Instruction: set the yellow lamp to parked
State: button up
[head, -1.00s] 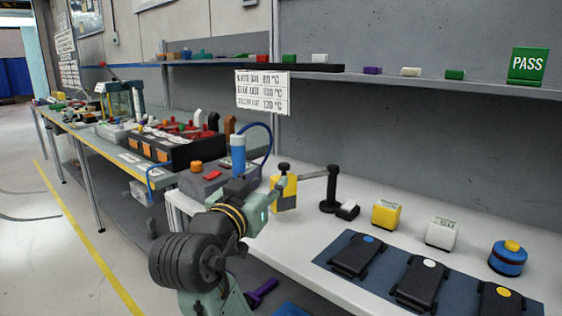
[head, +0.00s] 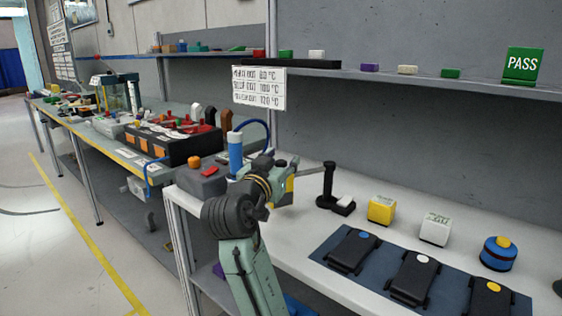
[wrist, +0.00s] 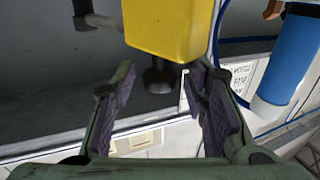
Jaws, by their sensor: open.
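The yellow lamp (head: 289,184) is a yellow block with a black knob on top. It appears to hang at the end of a grey bar from a black post (head: 329,185) on the white bench. In the wrist view the yellow block (wrist: 170,28) fills the top middle, with its black knob (wrist: 159,78) pointing down the picture. My gripper (head: 277,174) is at the lamp and hides most of it in the head view. In the wrist view my gripper (wrist: 163,88) is open, with a finger on each side of the knob and gaps showing.
A blue cylinder (head: 236,152) stands left of the lamp, close to my gripper; it also shows in the wrist view (wrist: 287,68). Yellow (head: 381,209) and white (head: 435,229) blocks, a blue round item (head: 499,253) and black modules on a blue mat (head: 330,273) lie to the right.

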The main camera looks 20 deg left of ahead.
grip_shut()
dwell(0.4)
dwell(0.4)
